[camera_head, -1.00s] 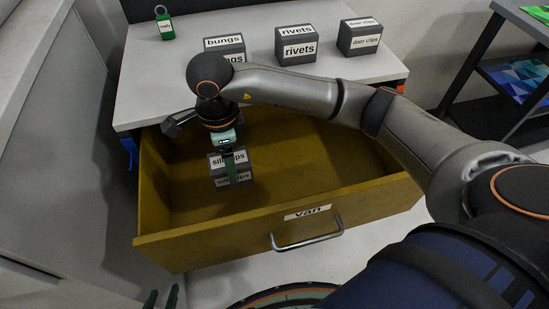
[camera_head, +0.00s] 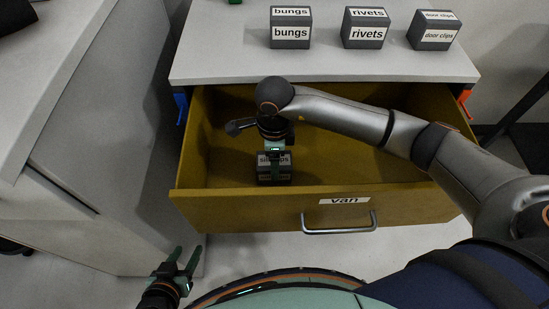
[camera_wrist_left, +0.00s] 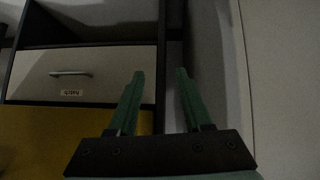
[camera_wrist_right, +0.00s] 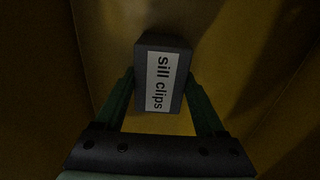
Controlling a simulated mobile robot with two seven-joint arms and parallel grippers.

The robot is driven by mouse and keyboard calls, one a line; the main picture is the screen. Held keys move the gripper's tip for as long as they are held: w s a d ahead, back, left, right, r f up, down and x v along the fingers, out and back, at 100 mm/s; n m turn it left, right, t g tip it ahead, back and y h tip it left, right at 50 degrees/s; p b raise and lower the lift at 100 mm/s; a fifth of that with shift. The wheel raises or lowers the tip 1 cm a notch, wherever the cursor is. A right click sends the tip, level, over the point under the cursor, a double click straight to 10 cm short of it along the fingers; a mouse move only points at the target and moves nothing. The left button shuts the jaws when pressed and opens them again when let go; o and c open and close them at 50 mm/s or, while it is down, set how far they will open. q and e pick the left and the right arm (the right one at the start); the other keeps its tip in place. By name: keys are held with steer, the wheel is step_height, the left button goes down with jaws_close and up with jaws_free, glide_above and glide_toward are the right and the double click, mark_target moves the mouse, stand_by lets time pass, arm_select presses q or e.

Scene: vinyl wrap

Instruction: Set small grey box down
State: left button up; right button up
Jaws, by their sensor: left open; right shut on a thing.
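The small grey box (camera_head: 274,176) has a white "sill clips" label and is inside the open yellow drawer (camera_head: 420,178), which is marked "van". My right gripper (camera_head: 274,163) reaches down into the drawer with its fingers on the box's sides. In the right wrist view the box (camera_wrist_right: 161,75) sits between the green fingers, label facing the camera. Whether its underside touches the drawer floor cannot be told. My left gripper (camera_head: 182,262) is open and empty, low in front of the drawer at the left. Its two spread fingers also show in the left wrist view (camera_wrist_left: 160,95).
Grey boxes labelled bungs (camera_head: 290,30), rivets (camera_head: 365,30) and door clips (camera_head: 433,32) stand on the worktop (camera_head: 240,60) above the drawer. A grey cabinet (camera_head: 110,150) stands to the left. The drawer floor to the right of the box looks clear.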

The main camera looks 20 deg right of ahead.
steer(key=shift+f, duration=0.1)
steer(key=o, duration=1.5)
step_height(320, 180, up, 12)
steer(key=shift+r+p, duration=0.15)
steer(key=shift+p, duration=0.3)
